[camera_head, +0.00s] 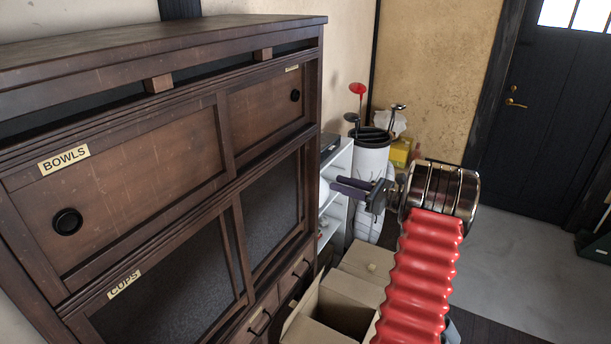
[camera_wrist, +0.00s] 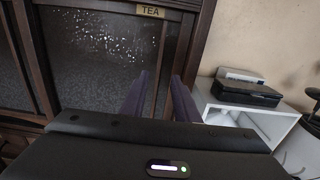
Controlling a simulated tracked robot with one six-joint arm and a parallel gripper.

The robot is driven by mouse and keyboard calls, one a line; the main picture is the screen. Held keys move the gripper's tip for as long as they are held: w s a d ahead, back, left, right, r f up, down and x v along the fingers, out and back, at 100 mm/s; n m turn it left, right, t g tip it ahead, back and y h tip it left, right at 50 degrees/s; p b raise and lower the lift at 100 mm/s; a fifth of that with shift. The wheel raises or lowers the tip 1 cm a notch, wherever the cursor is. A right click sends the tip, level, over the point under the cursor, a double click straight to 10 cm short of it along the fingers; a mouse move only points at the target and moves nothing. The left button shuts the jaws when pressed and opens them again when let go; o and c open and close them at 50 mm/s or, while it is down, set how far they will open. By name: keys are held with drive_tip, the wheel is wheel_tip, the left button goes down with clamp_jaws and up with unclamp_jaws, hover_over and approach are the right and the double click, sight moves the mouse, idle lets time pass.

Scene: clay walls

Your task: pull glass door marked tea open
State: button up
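The dark wooden cabinet holds a glass door (camera_wrist: 100,62) with speckled dark glass; a TEA label (camera_wrist: 150,11) sits on the frame above its right end. In the head view the right-hand glass door (camera_head: 272,213) appears to be this one; its label is not readable there. The door looks shut. My gripper (camera_head: 347,187) is just right of the cabinet's front in the head view, pointing toward it. In the wrist view its two purple fingers (camera_wrist: 159,92) stand apart with nothing visible between them, in front of the door's right frame. I cannot make out a handle.
A CUPS glass door (camera_head: 160,290) is on the left, below a BOWLS wooden door (camera_head: 130,190). Drawers (camera_head: 263,318) lie below. An open cardboard box (camera_head: 345,305) stands under my arm. A white shelf (camera_wrist: 245,112) with a black device (camera_wrist: 247,92) stands right of the cabinet.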

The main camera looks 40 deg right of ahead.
drive_tip(key=x, duration=1.2)
drive_tip(key=shift+w+a, duration=0.2)
drive_tip(key=shift+w, duration=0.15)
drive_tip(key=shift+c, duration=0.7)
clamp_jaws()
